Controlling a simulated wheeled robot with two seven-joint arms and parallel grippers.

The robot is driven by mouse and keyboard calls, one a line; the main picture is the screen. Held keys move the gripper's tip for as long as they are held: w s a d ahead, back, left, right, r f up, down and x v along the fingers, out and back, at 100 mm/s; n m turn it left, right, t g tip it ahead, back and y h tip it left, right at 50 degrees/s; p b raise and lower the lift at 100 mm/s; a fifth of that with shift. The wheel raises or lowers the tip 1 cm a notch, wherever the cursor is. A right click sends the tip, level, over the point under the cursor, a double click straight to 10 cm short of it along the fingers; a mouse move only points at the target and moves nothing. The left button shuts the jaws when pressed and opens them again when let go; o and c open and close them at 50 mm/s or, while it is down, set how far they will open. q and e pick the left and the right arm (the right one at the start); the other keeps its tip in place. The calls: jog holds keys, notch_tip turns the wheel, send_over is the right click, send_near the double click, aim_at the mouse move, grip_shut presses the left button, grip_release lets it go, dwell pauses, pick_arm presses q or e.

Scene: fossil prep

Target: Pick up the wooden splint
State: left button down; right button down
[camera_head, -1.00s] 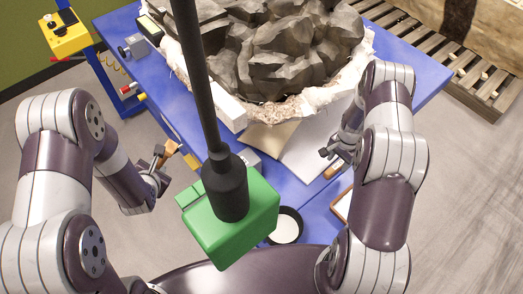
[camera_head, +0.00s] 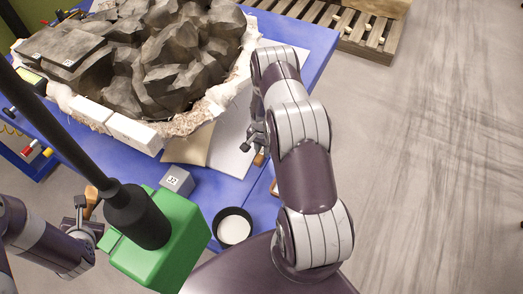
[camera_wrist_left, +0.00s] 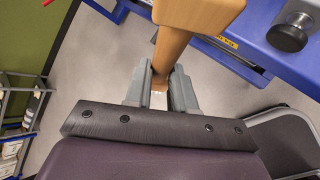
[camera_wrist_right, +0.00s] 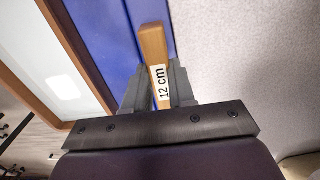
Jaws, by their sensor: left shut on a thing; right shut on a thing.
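The wooden splint (camera_wrist_right: 154,48) is a flat light-brown strip with a white "12 cm" label, seen upright in the right wrist view. My right gripper (camera_wrist_right: 160,88) is shut on it around the label. In the head view, the splint's end (camera_head: 260,159) shows just below my right gripper (camera_head: 252,140), beside the blue table's near side. I cannot tell whether it touches the table. My left gripper (camera_wrist_left: 160,88) is shut on the handle of a wooden mallet-like tool (camera_wrist_left: 198,12). In the head view, my left gripper (camera_head: 80,212) is at the lower left, away from the table.
The blue table (camera_head: 309,38) holds a large dark rock (camera_head: 170,65) in a plaster jacket. A grey numbered block (camera_head: 177,181) and a black dish of white material (camera_head: 234,229) are near its front. A pallet (camera_head: 366,30) lies behind.

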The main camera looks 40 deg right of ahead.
notch_tip(320, 180, up, 3)
jog(key=shift+w+f+b, duration=0.1)
jog(key=shift+f+b, duration=0.05)
jog(key=shift+b, duration=0.2)
jog(key=s+a+r+b, duration=0.1)
jog(key=s+a+r, duration=0.6)
jog(key=s, duration=0.2)
jog(key=shift+s+r, duration=0.25)
jog(key=shift+s, duration=0.05)
